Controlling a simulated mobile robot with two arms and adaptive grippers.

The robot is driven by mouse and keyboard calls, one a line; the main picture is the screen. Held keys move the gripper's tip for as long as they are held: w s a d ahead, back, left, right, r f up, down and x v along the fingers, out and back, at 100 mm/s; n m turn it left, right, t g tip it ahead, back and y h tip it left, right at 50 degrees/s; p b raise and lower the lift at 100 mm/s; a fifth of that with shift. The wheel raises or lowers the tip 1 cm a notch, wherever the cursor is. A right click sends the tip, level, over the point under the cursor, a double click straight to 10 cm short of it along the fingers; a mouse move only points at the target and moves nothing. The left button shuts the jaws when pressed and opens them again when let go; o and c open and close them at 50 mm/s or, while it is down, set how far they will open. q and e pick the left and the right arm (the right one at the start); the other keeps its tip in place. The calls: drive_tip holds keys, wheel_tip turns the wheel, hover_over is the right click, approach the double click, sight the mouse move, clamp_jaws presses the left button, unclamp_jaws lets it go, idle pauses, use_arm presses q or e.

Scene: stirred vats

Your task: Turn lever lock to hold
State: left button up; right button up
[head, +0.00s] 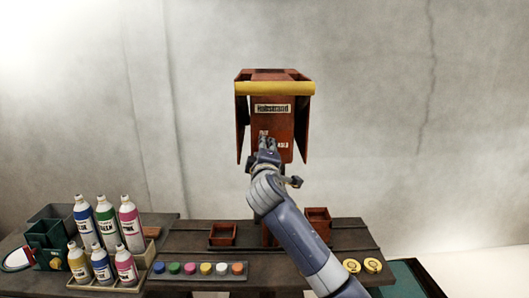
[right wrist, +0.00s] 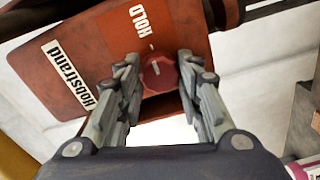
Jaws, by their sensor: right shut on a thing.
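A rust-red box-shaped machine (head: 286,115) with a yellow top bar and a "Hobstrand" plate stands against the wall. In the right wrist view its front panel (right wrist: 100,65) carries a white HOLD label (right wrist: 139,20) with a short white dash beside it. Near the dash is the red lever lock knob (right wrist: 160,83), with a white line that runs at a slant across the picture. My right gripper (right wrist: 158,72) is shut on this knob, one finger on each side. In the head view my right gripper (head: 267,143) covers the knob. My left gripper is not in view.
A dark bench (head: 190,243) runs below the machine. A dark green container (head: 47,243) stands at left.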

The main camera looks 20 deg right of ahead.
drive_tip(key=o, duration=1.1)
drive_tip(key=shift+c, duration=0.2)
drive_tip(key=v, duration=1.2)
